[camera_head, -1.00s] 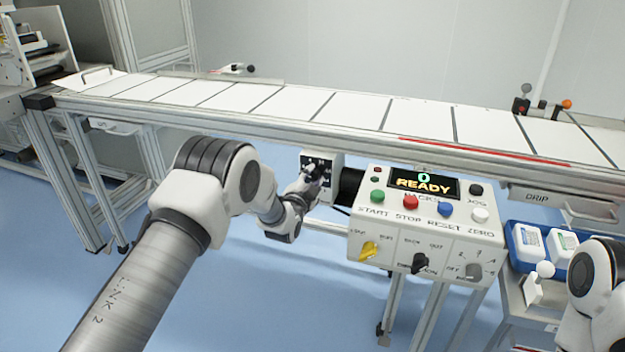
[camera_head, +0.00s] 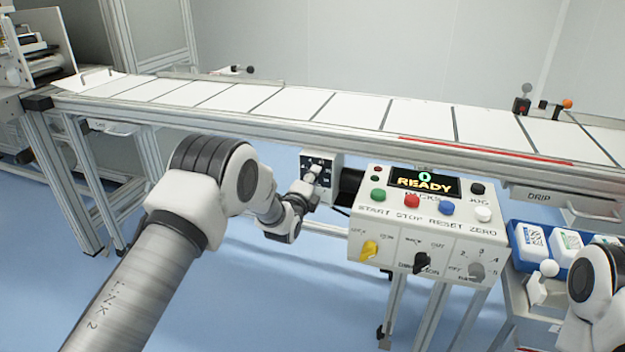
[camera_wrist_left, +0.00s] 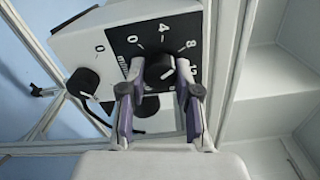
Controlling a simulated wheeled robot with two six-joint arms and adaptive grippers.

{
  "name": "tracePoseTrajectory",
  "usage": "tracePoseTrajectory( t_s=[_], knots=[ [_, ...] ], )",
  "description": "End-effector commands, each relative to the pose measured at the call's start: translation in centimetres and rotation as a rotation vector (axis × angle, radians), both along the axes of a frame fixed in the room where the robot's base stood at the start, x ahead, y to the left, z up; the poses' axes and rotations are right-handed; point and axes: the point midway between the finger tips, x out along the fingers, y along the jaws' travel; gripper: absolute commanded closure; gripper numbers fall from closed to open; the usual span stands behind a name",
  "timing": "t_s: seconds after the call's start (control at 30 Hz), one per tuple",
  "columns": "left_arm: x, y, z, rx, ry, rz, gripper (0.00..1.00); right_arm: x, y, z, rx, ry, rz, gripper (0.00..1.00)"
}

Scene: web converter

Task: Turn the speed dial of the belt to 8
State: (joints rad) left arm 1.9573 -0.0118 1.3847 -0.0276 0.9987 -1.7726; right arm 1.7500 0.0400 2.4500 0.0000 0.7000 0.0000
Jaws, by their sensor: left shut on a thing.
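The belt's speed dial is a black round knob (camera_wrist_left: 160,73) with a white mark, on a black scale plate on a white box (camera_wrist_left: 75,45). The numbers 0, 4 and 8 show around it; the exact setting is hard to read. My left gripper (camera_wrist_left: 162,88) is shut on the knob, one finger on each side. In the head view the left gripper (camera_head: 311,181) is at the front of the dial box (camera_head: 325,162), and hides part of the plate. My right arm shows at the lower right, but its gripper is out of view.
Right of the dial box is a control panel (camera_head: 425,232) with coloured buttons, switches and a display (camera_head: 424,182) reading 0 READY. The belt (camera_head: 300,105) runs above. A blue tray (camera_head: 523,247) holds bottles at right.

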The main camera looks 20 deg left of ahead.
Motion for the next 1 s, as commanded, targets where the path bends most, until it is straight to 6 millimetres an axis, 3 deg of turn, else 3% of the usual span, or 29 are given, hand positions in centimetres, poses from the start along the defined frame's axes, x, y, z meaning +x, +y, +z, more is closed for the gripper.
tracePoseTrajectory(
  t_s=[0.3, 0.77, 0.8, 0.83, 0.87, 1.0],
  knots=[
    [0.02, -0.02, 0.01, 0.113, -0.005, -0.001, 1.00, 0.00, 0.00, -0.20, 0.000, 0.000, 0.000, 0.60],
    [0.01, -0.03, -0.01, 0.129, -0.005, -0.001, 1.00, 0.00, 0.00, -0.21, 0.000, 0.000, 0.000, 0.60],
    [0.01, -0.03, -0.01, 0.129, -0.005, -0.001, 0.61, 0.00, 0.00, -0.21, 0.000, 0.000, 0.000, 0.60],
    [0.01, -0.03, -0.01, 0.129, -0.005, -0.001, 0.50, 0.00, 0.00, -0.21, 0.000, 0.000, 0.000, 0.60],
    [0.01, -0.03, -0.02, 0.129, -0.005, -0.001, 0.43, 0.00, 0.00, -0.21, 0.000, 0.000, 0.000, 0.60],
    [0.00, -0.01, -0.02, 0.128, -0.004, 0.000, 0.43, 0.00, 0.00, -0.21, 0.000, 0.000, 0.000, 0.60]
  ],
)
